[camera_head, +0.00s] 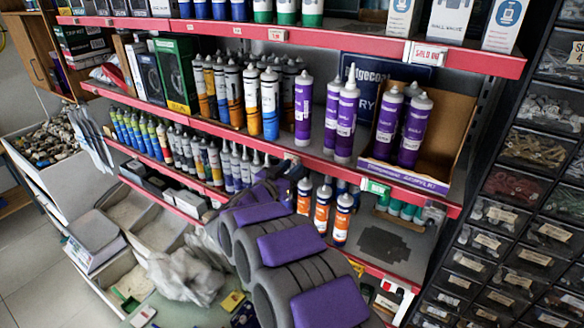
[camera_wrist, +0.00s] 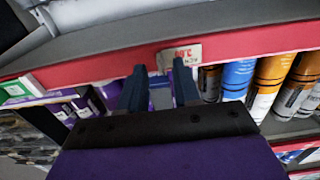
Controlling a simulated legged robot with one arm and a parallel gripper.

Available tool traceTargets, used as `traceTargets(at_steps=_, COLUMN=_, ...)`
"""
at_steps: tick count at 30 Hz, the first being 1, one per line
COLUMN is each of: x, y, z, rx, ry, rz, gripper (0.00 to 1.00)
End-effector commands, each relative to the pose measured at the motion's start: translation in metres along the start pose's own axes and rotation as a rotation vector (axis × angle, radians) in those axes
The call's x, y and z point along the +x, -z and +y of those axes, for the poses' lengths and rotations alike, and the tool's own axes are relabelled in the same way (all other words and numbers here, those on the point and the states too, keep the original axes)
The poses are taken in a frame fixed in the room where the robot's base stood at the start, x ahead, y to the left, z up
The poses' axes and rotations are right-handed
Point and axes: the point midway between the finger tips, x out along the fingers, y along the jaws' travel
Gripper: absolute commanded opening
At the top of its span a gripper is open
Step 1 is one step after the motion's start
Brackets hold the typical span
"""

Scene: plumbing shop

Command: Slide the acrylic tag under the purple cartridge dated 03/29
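Several purple cartridges stand upright on the middle shelf in the head view: a lone one (camera_head: 303,108), a close pair (camera_head: 346,125), and others (camera_head: 413,132) in an open carton. Their dates are too small to read. A small pale tag with red print (camera_wrist: 181,55) sits on the red shelf rail in the wrist view; it seems to be the tag (camera_head: 291,157) below the lone cartridge. I cannot confirm it is acrylic. My gripper (camera_wrist: 160,80) is open, its two dark fingers pointing at the rail. The right fingertip overlaps the tag; contact cannot be told.
A green tag (camera_head: 376,187) is on the same rail to the right. Blue cartridges (camera_head: 270,105) and orange-white ones stand left of the purple ones. Orange-white cartridges (camera_head: 342,218) stand on the shelf below, close to my arm. Drawers (camera_head: 515,190) line the right side.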

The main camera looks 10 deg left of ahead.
Motion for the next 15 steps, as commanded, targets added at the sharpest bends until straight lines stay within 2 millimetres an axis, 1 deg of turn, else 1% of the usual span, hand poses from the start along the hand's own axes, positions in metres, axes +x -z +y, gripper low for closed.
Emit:
traceTargets(at_steps=6, x=-0.047, y=-0.003, z=-0.002, rx=-0.003, ry=0.006, rz=-0.002, gripper=0.32)
traceTargets(at_steps=15, x=-0.113, y=-0.003, z=-0.003, rx=-0.001, ry=0.005, rz=-0.002, gripper=0.32)
